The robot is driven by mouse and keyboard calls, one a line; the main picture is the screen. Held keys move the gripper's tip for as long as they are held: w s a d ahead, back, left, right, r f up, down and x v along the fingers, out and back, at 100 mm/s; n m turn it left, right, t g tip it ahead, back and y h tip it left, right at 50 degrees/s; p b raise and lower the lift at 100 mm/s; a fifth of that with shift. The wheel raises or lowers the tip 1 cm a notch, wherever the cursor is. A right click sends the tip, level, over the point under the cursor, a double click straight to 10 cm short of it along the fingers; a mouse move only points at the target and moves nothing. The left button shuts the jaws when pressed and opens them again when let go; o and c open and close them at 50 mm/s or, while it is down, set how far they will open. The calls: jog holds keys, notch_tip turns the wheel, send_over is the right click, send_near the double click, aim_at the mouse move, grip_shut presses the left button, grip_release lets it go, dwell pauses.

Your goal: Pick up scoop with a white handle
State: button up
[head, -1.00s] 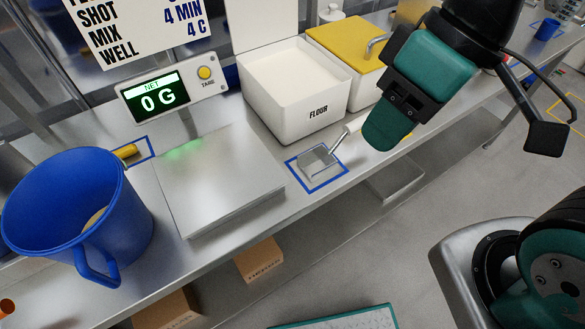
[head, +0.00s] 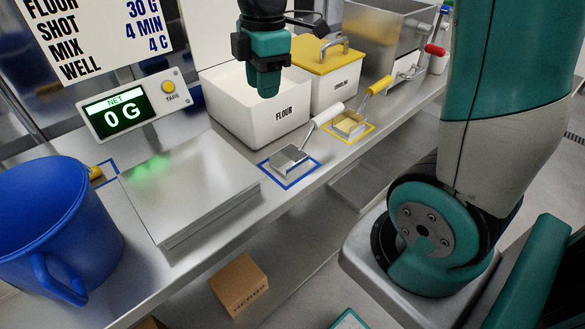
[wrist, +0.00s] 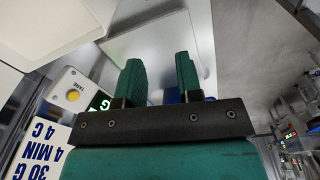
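The scoop with a white handle (head: 289,158) rests inside a blue outlined square near the front edge of the steel counter. Its metal pan is at the lower left, and its white handle (head: 326,116) slants up to the right. My gripper (head: 268,88) points down in the head view, appearing in front of the white flour bin, above and left of the scoop and apart from it. In the wrist view my gripper (wrist: 158,72) shows two green fingers spread with an empty gap between them. I cannot make out the scoop in the wrist view.
A scoop with a yellow handle (head: 348,123) lies in a yellow square to the right. The flour bin (head: 262,120) and a yellow-lidded bin (head: 338,88) stand behind. A scale plate (head: 190,192) and blue jug (head: 60,235) are left.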

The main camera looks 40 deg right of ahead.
jog(key=w+d+f+n+b, duration=0.1)
jog(key=w+d+f+n, duration=0.15)
jog(key=d, duration=0.25)
send_over(279, 151)
jog(key=shift+h, duration=0.3)
jog(key=f, duration=0.7)
jog(key=w+f, duration=0.1)
jog(key=f, duration=0.3)
jog(key=shift+d+f+p, duration=0.3)
jog(key=shift+d+p, duration=0.05)
jog(key=shift+s+a+f+p, duration=0.1)
jog(key=shift+s+f+p, duration=0.05)
jog(key=shift+f, duration=0.85)
jog(key=shift+s+a+f+p, duration=0.1)
jog(key=shift+s+f, duration=0.05)
jog(key=shift+f, duration=0.85)
jog(key=shift+s+a+f+p, duration=0.1)
jog(key=shift+s+f+p, duration=0.05)
jog(key=shift+f, duration=0.85)
grip_shut()
